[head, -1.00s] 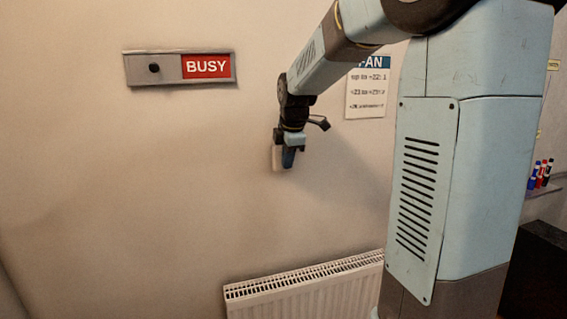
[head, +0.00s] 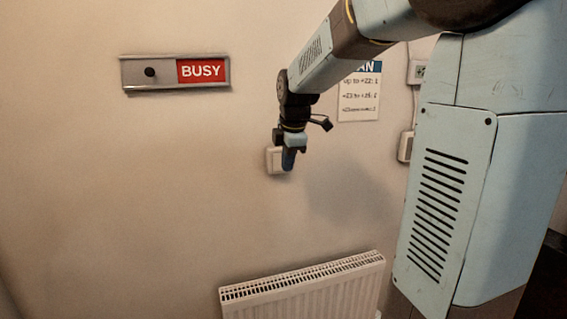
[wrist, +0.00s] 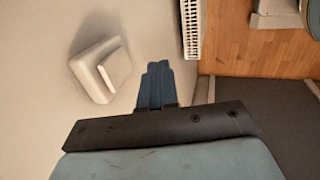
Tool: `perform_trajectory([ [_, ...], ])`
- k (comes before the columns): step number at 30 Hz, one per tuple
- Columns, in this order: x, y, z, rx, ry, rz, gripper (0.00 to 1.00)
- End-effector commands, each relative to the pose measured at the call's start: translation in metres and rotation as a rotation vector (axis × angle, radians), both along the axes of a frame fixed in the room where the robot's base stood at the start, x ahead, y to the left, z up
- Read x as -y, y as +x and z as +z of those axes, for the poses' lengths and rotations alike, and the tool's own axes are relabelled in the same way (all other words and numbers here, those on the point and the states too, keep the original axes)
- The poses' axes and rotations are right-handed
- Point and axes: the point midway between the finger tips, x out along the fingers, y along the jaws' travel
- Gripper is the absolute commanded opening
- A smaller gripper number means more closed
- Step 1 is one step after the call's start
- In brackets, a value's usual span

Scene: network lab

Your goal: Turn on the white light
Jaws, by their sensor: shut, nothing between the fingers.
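A white wall switch (head: 274,162) is on the beige wall, partly hidden behind my gripper in the head view. In the wrist view the switch (wrist: 101,69) is a white square housing with a raised rocker, to the left of my fingers. My gripper (head: 289,160) points down in front of the wall, with its blue fingers together and empty. The fingertips (wrist: 156,66) show beside the switch with a visible gap in the wrist view. Whether they touch the wall cannot be told. No lit white lamp is visible.
A white radiator (head: 305,288) is low on the wall below my gripper. A sliding BUSY sign (head: 175,72) is at the upper left. A printed notice (head: 359,95) and another white wall box (head: 405,147) are to the right. The wall left of the switch is clear.

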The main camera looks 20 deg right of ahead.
Motion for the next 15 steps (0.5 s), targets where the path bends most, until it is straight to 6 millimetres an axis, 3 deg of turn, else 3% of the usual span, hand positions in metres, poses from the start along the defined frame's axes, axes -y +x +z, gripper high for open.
perform_trajectory([
  [6, -0.001, -0.023, 0.037, 0.002, 0.0, 0.002, 0.0],
  [15, -0.003, -0.043, 0.067, 0.001, 0.0, 0.004, 0.0],
])
